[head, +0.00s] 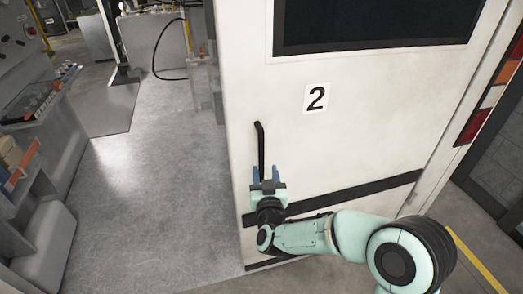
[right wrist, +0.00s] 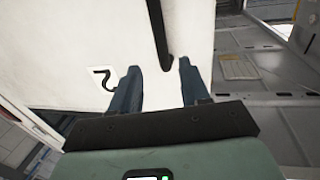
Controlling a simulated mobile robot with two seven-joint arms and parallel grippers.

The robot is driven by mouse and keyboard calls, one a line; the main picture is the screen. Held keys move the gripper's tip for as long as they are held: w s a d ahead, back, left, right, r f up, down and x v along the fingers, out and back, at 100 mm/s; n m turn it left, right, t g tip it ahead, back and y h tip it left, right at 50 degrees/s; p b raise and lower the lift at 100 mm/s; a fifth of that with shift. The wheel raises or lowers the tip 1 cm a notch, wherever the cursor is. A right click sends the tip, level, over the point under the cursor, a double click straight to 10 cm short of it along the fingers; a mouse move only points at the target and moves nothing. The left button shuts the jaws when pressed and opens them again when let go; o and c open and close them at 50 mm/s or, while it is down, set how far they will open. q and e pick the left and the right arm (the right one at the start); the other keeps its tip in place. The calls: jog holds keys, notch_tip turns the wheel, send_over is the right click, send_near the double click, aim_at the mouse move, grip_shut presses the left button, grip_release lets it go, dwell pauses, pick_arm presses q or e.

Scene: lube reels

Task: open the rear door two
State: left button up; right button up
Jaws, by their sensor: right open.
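My right gripper (head: 268,172) is open at the handle's lower end. In the right wrist view, the handle (right wrist: 159,30) ends between the lines of my two blue fingers (right wrist: 160,66), with gaps on both sides. I cannot tell whether the fingers reach around it. My left gripper is not in view.
Left of the door's free edge is an open interior with a grey metal floor (head: 150,190) and a control console (head: 40,100). Red and orange tail lights (head: 475,125) are at the right. A black strip (head: 350,198) crosses the door's lower part.

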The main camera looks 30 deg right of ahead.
aim_at(262, 149)
jog(key=p+x, duration=0.2)
jog(key=x, duration=1)
jog(key=shift+w+f, duration=0.1)
jog(key=shift+w, duration=0.05)
jog(key=shift+c, duration=0.4)
grip_shut()
